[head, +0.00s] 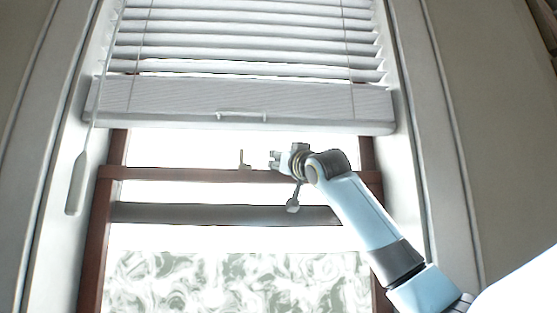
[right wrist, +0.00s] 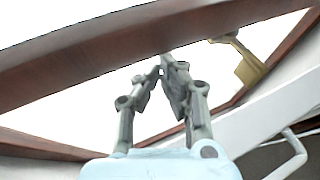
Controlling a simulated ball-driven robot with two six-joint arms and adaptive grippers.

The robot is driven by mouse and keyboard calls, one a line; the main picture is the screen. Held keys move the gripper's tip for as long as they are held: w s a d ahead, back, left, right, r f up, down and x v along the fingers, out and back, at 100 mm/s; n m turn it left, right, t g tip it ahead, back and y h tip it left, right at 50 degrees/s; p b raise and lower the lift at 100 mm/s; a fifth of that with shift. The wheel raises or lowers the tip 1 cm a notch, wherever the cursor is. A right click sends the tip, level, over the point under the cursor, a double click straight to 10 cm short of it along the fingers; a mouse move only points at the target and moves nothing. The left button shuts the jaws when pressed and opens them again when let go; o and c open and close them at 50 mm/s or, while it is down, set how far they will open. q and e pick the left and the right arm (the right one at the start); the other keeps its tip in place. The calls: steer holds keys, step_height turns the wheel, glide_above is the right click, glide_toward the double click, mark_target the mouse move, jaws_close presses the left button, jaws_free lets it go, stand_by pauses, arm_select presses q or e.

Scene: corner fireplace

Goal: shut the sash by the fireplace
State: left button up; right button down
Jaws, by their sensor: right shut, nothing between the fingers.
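The sash is a brown wooden frame; its top rail (head: 190,174) crosses the window below the blind in the head view. There is a bright gap between the rail and the blind. My left gripper is not in view.
A white blind (head: 240,104) with a heavy bottom bar hangs over the upper window. Its cord with a grey tassel (head: 76,184) hangs at the left. A grey bar (head: 200,213) crosses behind the sash, above patterned glass (head: 200,280). Pale trim flanks both sides.

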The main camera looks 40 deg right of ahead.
mark_target(272, 204)
step_height(272, 204, down, 12)
steer(key=b, duration=0.9)
steer(key=shift+r, duration=0.1)
